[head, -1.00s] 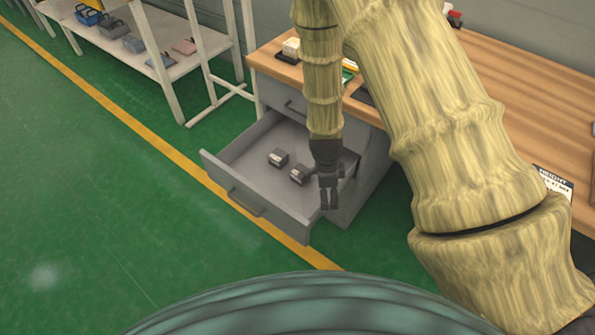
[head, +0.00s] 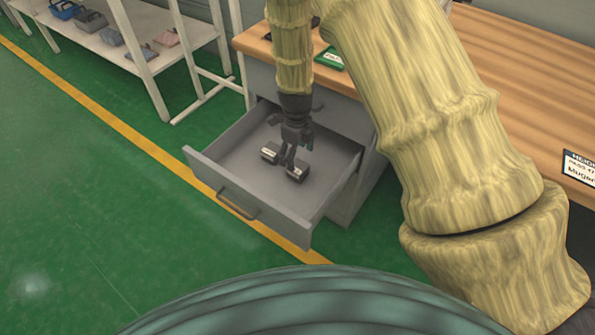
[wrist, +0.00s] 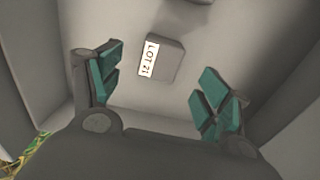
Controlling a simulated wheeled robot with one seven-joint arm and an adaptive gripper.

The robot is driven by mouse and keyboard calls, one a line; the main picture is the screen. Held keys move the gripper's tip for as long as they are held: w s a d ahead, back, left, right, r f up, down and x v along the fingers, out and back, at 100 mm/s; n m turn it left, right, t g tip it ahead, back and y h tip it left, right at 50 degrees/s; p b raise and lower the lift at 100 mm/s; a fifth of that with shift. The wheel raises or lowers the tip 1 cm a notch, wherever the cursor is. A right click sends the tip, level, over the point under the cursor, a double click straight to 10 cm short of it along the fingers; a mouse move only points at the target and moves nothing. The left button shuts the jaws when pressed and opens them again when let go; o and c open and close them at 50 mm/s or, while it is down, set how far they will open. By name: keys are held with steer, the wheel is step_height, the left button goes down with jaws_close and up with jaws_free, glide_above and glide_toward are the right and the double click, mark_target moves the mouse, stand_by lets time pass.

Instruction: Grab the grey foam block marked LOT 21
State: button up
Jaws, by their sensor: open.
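The grey foam block marked LOT 21 (wrist: 168,60) lies flat on the drawer floor in the wrist view, its white label on its left side. It sits just beyond and between my spread fingertips, with no finger touching it. My gripper (head: 287,163) points down over the open drawer (head: 232,208) in the head view, open and empty. Two small grey blocks with white labels lie in that drawer, a left block (head: 268,153) and a right block (head: 298,174). Their labels are too small to read there, and my gripper partly covers them.
A second grey block (wrist: 198,1) is cut off at the top of the wrist view. A wooden desk top (head: 500,90) stands right of the drawer, and a white shelf (head: 130,50) with several small items is at the upper left.

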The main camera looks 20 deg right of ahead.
mark_target(298, 166)
steer(key=shift+s+d+f+b, duration=0.1)
steer(key=shift+f+b, duration=0.2)
steer(key=shift+f, duration=1.5)
steer(key=shift+d+f+b, duration=0.1)
steer(key=shift+f+b, duration=0.15)
steer(key=shift+f, duration=1.5)
steer(key=c, duration=1)
